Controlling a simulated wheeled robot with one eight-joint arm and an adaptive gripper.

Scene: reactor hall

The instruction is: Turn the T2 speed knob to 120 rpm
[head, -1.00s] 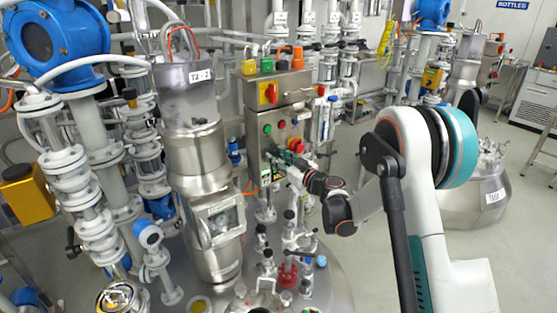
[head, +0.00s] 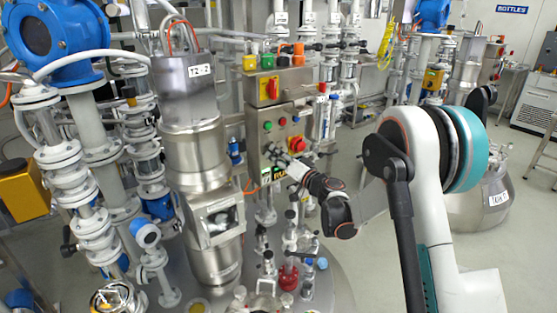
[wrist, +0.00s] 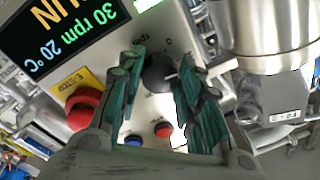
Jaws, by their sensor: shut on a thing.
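The speed knob (wrist: 158,73) is a dark round knob with a light pointer line on the steel control panel (wrist: 155,112). In the wrist view it sits between the green-padded fingers of my gripper (wrist: 160,80), which is shut on it. In the head view my gripper (head: 284,162) reaches the front of the control box (head: 256,128) and hides the knob. The display (wrist: 75,35) is rotated in the wrist view and reads 30 rpm and 20 °C, with part of its text cut off.
A red E-stop button (wrist: 84,108) on a yellow plate is close beside my fingers. A blue button (wrist: 133,141) and a red button (wrist: 163,130) lie between them.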

